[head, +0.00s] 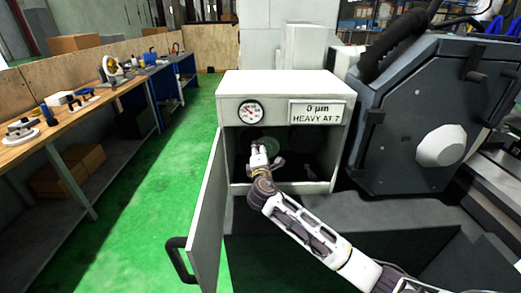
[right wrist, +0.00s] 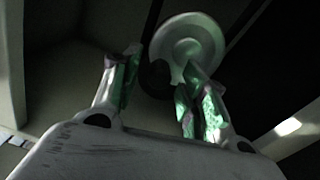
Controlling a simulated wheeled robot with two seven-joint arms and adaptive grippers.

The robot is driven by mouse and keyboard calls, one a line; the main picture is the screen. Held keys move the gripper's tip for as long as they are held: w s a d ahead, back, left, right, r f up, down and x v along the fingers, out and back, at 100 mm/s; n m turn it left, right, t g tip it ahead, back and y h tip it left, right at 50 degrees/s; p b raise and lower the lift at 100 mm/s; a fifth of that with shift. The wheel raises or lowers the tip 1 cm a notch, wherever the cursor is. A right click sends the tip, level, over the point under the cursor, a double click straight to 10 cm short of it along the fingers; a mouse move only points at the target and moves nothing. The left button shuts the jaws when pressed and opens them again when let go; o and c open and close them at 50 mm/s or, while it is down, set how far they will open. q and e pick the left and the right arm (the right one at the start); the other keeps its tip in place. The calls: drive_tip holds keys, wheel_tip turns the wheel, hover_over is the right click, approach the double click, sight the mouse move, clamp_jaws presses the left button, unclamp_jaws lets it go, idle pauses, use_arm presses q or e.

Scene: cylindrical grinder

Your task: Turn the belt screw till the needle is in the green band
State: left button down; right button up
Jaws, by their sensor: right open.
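A pale cabinet (head: 231,84) stands open, and a round dial gauge (head: 250,111) sits on its upper front. The dial has a white face with some red; the needle's exact place and any green band are too small to tell. My right gripper (head: 262,148) reaches into the dark cabinet opening, in front of a round greenish disc. In the right wrist view its two green-padded fingers (right wrist: 156,92) are apart with nothing gripped. A pale round disc (right wrist: 187,42) lies beyond the right finger. I cannot tell for sure which part is the belt screw. My left gripper is out of view.
The cabinet door (head: 208,220) hangs open on the left, its handle (head: 178,258) outward. A big dark machine housing (head: 425,120) stands close on the right. A workbench (head: 85,100) is at left; green floor between is clear.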

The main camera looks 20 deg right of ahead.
drive_tip(key=v, duration=1)
use_arm(q)
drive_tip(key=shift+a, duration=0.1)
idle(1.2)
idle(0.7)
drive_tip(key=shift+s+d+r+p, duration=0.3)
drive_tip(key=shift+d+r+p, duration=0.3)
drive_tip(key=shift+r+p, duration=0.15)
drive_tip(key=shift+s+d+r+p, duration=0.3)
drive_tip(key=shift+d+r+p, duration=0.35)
drive_tip(key=shift+p, duration=0.1)
use_arm(e)
drive_tip(key=shift+s+a+n, duration=0.1)
drive_tip(key=shift+s+n, duration=0.2)
drive_tip(key=shift+n, duration=0.9)
drive_tip(key=shift+s+a+n, duration=0.1)
drive_tip(key=shift+s+n, duration=0.2)
drive_tip(key=shift+n, duration=0.9)
drive_tip(key=shift+s+a+n, duration=0.1)
drive_tip(key=shift+s+n, duration=0.2)
drive_tip(key=shift+n, duration=0.9)
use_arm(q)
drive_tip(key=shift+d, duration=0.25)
